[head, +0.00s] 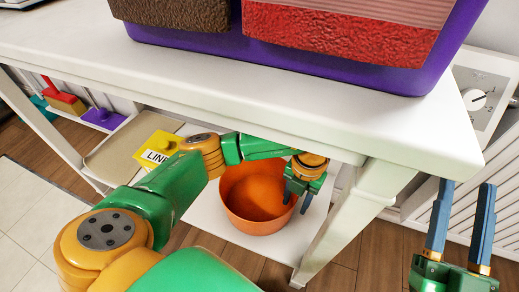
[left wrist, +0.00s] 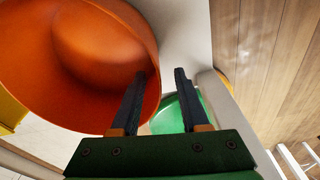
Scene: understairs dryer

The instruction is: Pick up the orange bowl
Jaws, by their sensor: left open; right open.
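The orange bowl (head: 250,208) sits on the white lower shelf of the table in the head view. In the left wrist view the bowl (left wrist: 70,60) fills the upper left, its opening facing the camera. My left gripper (head: 296,194) reaches under the tabletop to the bowl's right rim. In the left wrist view its open fingers (left wrist: 160,72) are at the rim: the left finger overlaps the bowl and the right finger is outside it. I cannot tell whether they touch it. My right gripper (head: 462,215) is open and empty, right of the table.
The white tabletop (head: 230,75) hangs above the bowl and carries a purple bin (head: 440,60) with brown and red items. A table leg (head: 345,215) stands right of the bowl. A yellow box (head: 158,148) marked "LINE" and a beige tray (head: 115,160) lie left on the shelf.

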